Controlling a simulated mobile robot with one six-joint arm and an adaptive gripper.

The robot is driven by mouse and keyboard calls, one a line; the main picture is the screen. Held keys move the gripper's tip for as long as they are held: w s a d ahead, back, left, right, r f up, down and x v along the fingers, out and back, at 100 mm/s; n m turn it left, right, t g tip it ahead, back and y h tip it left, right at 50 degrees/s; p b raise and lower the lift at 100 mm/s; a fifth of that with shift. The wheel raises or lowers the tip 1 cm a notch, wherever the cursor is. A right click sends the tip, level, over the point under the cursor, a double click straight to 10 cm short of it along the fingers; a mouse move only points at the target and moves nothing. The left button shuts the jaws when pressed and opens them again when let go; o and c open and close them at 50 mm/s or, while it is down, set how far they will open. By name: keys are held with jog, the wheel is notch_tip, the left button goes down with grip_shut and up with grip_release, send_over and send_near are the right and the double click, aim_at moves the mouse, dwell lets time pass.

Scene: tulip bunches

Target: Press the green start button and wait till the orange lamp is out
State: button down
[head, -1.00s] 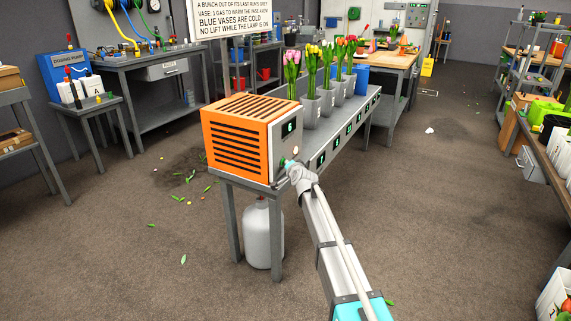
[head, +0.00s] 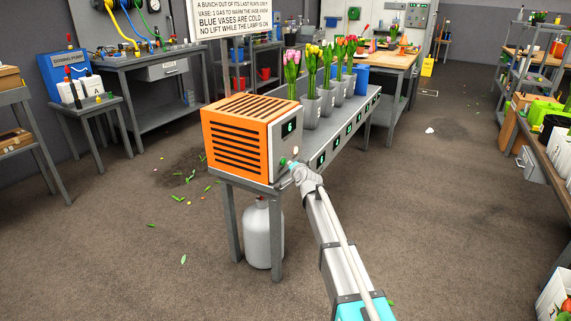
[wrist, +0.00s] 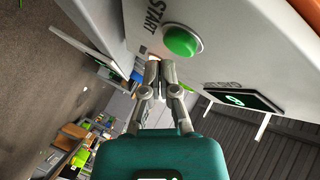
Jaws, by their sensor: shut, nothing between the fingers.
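The orange slatted machine (head: 235,140) stands at the near end of the long grey bench, with a grey panel on its right side. The green start button (head: 283,162) is low on that panel; in the wrist view the button (wrist: 182,40) sits under the word START. My gripper (head: 293,165) is just right of the button, its fingers shut and empty. In the wrist view its fingertips (wrist: 160,62) appear apart from the button. A small pale round part (head: 295,149) shows on the panel; I cannot tell whether it is the lamp or whether it is lit.
A green digit display (head: 289,127) is on the panel. Several tulip vases (head: 311,108) stand along the bench behind the machine. A white gas bottle (head: 263,235) stands under the bench. The floor to the right is mostly clear.

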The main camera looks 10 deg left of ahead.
jog(key=shift+d, duration=0.15)
jog(key=shift+s+d, duration=0.3)
jog(key=shift+d, duration=0.45)
jog(key=shift+s+d, duration=0.25)
jog(key=shift+d, duration=0.5)
jog(key=shift+s+d, duration=0.3)
jog(key=shift+d, duration=0.45)
jog(key=s+d+f+n+g+h, duration=0.2)
jog(key=s+d+f+g, duration=0.3)
jog(key=s+d, duration=0.65)
jog(key=s+d+f+n+g+h, duration=0.2)
jog(key=s+d+f+g+h, duration=0.25)
jog(key=s, duration=1.15)
jog(key=s+d+f+n+g, duration=0.2)
jog(key=s+d+f+g, duration=0.25)
jog(key=s+d, duration=0.7)
notch_tip(320, 180, up, 36)
jog(key=s+a+p, duration=0.1)
jog(key=p, duration=3.5)
jog(key=shift+s+a, duration=0.2)
jog(key=shift+a, duration=0.05)
jog(key=shift+f, duration=0.1)
